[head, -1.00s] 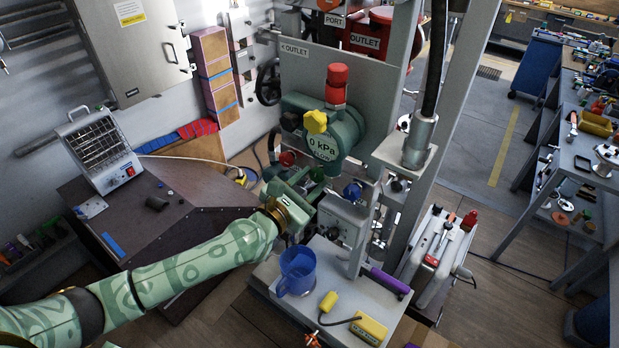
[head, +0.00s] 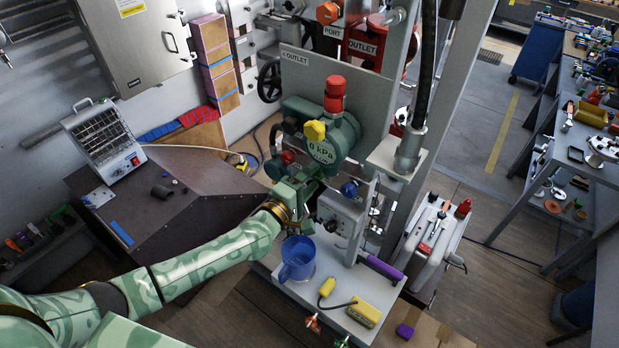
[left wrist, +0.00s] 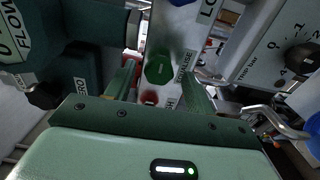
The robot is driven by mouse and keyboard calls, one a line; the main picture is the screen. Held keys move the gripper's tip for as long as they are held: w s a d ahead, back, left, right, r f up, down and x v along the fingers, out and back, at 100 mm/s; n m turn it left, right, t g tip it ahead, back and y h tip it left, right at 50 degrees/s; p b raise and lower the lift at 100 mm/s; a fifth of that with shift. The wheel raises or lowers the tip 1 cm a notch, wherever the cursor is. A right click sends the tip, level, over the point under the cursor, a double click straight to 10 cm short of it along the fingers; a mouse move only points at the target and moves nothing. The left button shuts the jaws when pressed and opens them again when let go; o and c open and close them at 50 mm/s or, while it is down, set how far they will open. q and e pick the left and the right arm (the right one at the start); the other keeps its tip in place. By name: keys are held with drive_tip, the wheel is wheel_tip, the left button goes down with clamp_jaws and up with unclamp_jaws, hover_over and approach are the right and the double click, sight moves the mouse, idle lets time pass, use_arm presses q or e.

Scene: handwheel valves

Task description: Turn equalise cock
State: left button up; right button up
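The equalise cock shows in the left wrist view as a green knob (left wrist: 158,69) on a grey plate, beside the lettering EQUALISE. My left gripper (left wrist: 159,62) is open, with one finger to each side of the green knob and a visible gap on both sides. I cannot tell whether the fingertips reach past the knob. In the head view my left gripper (head: 302,188) is in front of the green gauge (head: 322,148), which reads 0 kPa; the cock is not clearly visible there. My right gripper is not in view.
A red knob (left wrist: 150,97) sits just below the green one in the left wrist view, and a black knob (left wrist: 42,96) is at left. A grey box with a dial (left wrist: 302,57) is at right. In the head view a blue mug (head: 297,260) stands on the bench below my gripper.

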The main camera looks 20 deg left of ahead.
use_arm(q)
drive_tip(key=shift+s, duration=0.1)
drive_tip(key=v, duration=0.6)
idle(0.4)
